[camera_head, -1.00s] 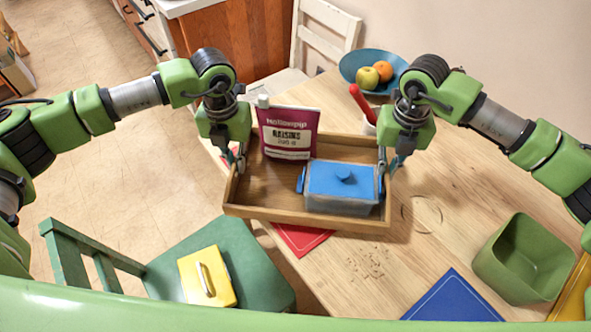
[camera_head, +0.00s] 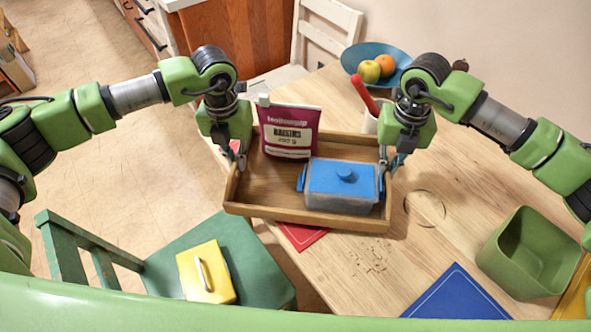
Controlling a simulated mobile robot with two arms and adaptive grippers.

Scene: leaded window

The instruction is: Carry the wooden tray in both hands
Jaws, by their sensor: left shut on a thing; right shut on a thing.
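The wooden tray (camera_head: 262,210) hangs level between my two grippers, above the table's left part. My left gripper (camera_head: 238,160) is shut on the tray's left end wall. My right gripper (camera_head: 389,164) is shut on its right end wall; the fingertips are partly hidden. A purple and white bag (camera_head: 289,131) labelled as raisins stands at the back left inside the tray. A clear container with a blue lid (camera_head: 342,187) sits at the front right inside it.
The wooden table (camera_head: 455,170) holds a blue bowl of fruit (camera_head: 377,64), a cup with a red-handled tool (camera_head: 371,123), a green bin (camera_head: 533,252), a blue mat (camera_head: 455,295) and a red mat (camera_head: 302,236). A green chair (camera_head: 205,258) bears a yellow box (camera_head: 206,272). A white chair (camera_head: 327,35) stands behind.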

